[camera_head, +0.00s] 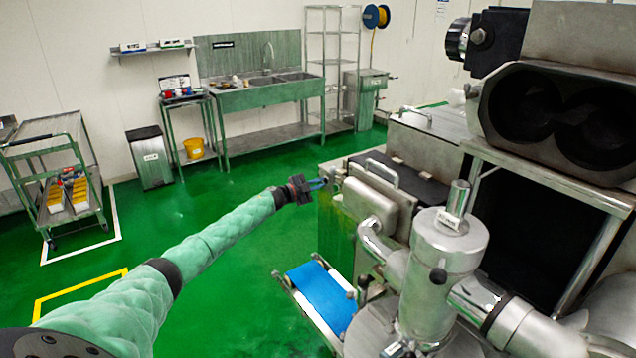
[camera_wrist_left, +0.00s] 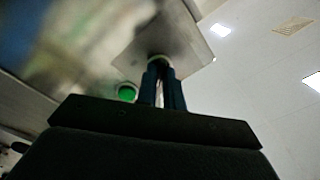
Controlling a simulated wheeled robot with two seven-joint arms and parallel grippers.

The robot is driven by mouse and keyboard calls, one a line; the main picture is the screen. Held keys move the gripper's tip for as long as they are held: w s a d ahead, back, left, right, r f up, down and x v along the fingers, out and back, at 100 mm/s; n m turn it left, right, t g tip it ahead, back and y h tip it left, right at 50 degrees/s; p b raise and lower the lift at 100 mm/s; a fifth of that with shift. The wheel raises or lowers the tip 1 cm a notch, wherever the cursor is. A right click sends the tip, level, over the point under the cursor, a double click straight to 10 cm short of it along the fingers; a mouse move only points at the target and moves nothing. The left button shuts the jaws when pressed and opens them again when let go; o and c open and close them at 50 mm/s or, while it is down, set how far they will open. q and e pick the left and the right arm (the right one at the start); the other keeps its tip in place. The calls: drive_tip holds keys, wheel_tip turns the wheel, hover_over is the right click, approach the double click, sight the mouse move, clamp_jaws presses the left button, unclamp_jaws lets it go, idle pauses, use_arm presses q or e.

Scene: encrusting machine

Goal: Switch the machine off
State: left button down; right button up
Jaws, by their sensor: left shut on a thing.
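The encrusting machine (camera_head: 375,212) is a large stainless-steel body filling the right side of the head view. My left gripper (camera_head: 324,184) reaches in from the left to its near left side. In the left wrist view, the blue fingers (camera_wrist_left: 164,82) are closed together on a small pale switch knob (camera_wrist_left: 158,61) on a square metal plate (camera_wrist_left: 188,45). A round green button (camera_wrist_left: 127,92) sits just left of the fingers. The knob's turned position is hidden by the fingers. My right gripper does not show.
A blue conveyor belt (camera_head: 322,293) sticks out low from the machine, below my left gripper. A metal sink bench (camera_head: 268,97), a bin (camera_head: 150,158) and a trolley (camera_head: 40,170) stand further back. Green floor between is open.

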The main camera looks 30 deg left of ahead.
use_arm(q)
drive_tip(key=shift+f+n, duration=0.15)
drive_tip(key=shift+n, duration=0.25)
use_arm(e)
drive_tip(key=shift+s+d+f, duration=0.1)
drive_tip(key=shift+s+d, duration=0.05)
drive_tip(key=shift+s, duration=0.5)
use_arm(q)
drive_tip(key=c, duration=1.5)
unclamp_jaws()
drive_tip(key=shift+a, duration=0.1)
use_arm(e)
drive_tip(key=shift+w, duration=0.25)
use_arm(q)
drive_tip(key=shift+s, duration=0.15)
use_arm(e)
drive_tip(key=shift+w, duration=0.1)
